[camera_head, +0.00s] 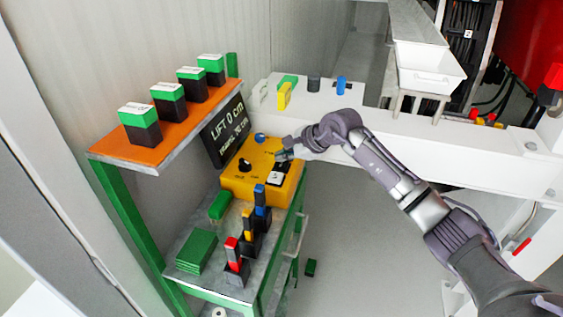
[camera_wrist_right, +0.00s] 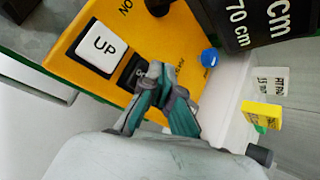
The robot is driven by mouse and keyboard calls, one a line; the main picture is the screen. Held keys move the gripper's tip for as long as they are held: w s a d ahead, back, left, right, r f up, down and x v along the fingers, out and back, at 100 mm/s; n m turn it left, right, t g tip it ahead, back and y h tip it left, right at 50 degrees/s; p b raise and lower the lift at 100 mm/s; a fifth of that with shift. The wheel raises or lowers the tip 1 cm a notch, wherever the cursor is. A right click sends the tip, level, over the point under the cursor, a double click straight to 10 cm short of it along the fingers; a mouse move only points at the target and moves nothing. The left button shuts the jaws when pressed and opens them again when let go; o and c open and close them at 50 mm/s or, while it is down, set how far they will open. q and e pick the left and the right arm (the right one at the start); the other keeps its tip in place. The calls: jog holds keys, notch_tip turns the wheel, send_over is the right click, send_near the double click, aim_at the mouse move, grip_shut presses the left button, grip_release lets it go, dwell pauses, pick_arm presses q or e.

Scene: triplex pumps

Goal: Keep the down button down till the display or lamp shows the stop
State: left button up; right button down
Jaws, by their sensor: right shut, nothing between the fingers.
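The yellow control box (camera_head: 255,178) stands on the green shelf unit. In the right wrist view its white UP button (camera_wrist_right: 101,46) is clear, and the dark down button (camera_wrist_right: 132,72) beside it is partly covered by my fingers. My right gripper (camera_head: 283,156) is shut and empty, its fingertips at the down button; it also shows in the right wrist view (camera_wrist_right: 155,75). I cannot tell whether the button is pressed in. The black display (camera_head: 225,130) reads "LIFT 0 cm" with a smaller line below it. My left gripper is not in view.
A black knob (camera_head: 245,165) and a blue button (camera_head: 260,138) are on the box. Colored-handled levers (camera_head: 247,222) stand in front of it. An orange shelf (camera_head: 170,140) holds several green-and-black blocks. A white beam (camera_head: 440,148) runs behind my right arm.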

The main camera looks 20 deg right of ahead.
aim_at(283, 164)
jog(key=shift+r, duration=0.4)
jog(key=shift+r+p, duration=1.25)
jog(key=shift+r, duration=1.3)
jog(key=shift+f, duration=0.1)
